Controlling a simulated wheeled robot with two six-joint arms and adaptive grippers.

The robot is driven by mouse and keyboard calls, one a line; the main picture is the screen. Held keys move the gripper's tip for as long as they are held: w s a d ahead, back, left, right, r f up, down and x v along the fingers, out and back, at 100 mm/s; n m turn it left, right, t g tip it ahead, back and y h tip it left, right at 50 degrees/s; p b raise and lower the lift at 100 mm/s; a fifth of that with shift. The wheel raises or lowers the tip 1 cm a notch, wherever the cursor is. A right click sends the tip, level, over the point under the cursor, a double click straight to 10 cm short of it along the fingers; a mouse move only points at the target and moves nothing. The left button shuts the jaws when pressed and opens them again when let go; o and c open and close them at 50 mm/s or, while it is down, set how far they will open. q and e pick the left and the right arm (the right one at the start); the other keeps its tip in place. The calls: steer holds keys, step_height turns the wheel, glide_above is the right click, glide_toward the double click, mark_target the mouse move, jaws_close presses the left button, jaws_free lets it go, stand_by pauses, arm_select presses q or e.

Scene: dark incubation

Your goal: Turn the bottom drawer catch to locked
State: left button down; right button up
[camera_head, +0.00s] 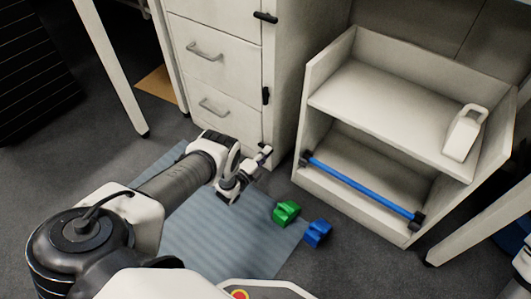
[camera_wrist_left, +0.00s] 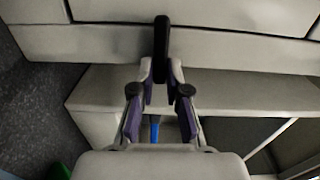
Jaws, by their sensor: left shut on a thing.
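The white drawer cabinet (camera_head: 225,75) stands at the upper middle of the head view. Its bottom catch (camera_head: 262,146) is small, dark and mostly hidden by my left gripper (camera_head: 266,155). In the left wrist view the black catch (camera_wrist_left: 161,36) points along the picture's vertical, across a panel seam. My left gripper also shows there (camera_wrist_left: 161,72), with its fingertips closed on the catch's near end. Higher on the cabinet, the middle catch (camera_head: 266,96) stands upright and the top catch (camera_head: 265,17) lies sideways. My right gripper is not in view.
A white shelf unit (camera_head: 345,98) stands right of the cabinet, holding a blue bar (camera_head: 362,186) and a white jug (camera_head: 463,134). A green block (camera_head: 286,213) and a blue block (camera_head: 317,232) lie by the grey-blue mat (camera_head: 195,235). A table leg (camera_head: 112,70) is at left.

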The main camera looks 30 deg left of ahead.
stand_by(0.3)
arm_select(q)
steer(key=c, duration=1.2)
jaws_free()
steer(key=shift+o, duration=0.2)
steer(key=s, duration=1.2)
steer(key=shift+a, duration=0.45)
